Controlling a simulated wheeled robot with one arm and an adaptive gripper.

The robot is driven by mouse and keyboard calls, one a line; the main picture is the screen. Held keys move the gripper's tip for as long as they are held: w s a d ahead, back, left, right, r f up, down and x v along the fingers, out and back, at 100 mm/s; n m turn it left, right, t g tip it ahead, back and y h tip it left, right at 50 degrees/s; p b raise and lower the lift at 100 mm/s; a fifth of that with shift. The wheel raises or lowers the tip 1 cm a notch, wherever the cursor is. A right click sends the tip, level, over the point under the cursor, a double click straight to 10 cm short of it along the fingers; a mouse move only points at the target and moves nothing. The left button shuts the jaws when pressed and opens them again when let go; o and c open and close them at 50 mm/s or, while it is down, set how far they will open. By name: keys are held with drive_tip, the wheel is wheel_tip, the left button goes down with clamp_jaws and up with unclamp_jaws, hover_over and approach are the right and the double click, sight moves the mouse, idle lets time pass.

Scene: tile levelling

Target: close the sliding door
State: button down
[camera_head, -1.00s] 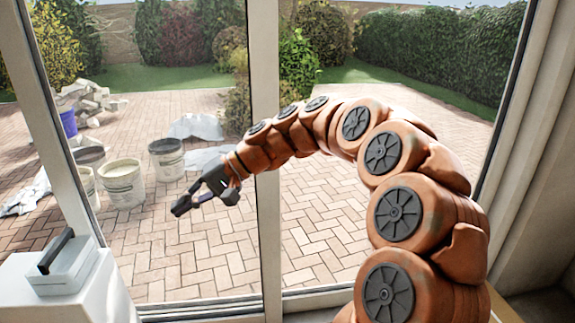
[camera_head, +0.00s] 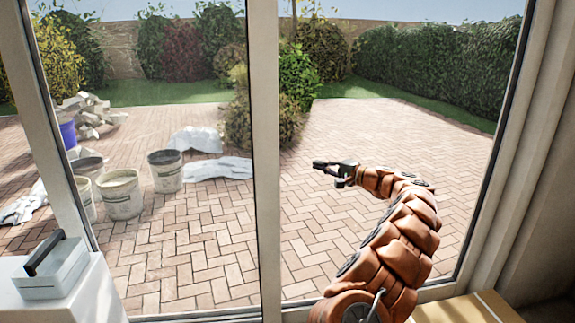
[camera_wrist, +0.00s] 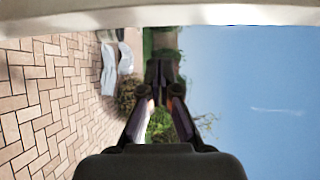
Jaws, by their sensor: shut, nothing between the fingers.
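The sliding door has a pale frame with an upright middle stile (camera_head: 265,160) between a left and a right section. The patio shows through both sections; I cannot tell which has glass or how far the door stands open. No handle is clearly visible. My gripper (camera_head: 320,166) is to the right of the middle stile in the picture, in front of the right section, pointing left. Its fingers are shut and empty, and they also show in the wrist view (camera_wrist: 163,76). There, a pale frame bar (camera_wrist: 120,18) crosses the top, apart from the fingers.
A light box with a dark handle (camera_head: 52,265) sits on a white stand (camera_head: 85,300) at lower left. Several buckets, including one near the middle (camera_head: 122,193), stand on the brick paving outside. A wooden surface (camera_head: 465,308) is at lower right.

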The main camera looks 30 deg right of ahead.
drive_tip(key=a+p+x, duration=0.1)
drive_tip(key=x, duration=1.1)
drive_tip(key=shift+s+f+h+p, duration=0.2)
drive_tip(key=shift+h+p, duration=0.1)
drive_tip(key=shift+p, duration=0.05)
drive_tip(key=shift+a, duration=0.2)
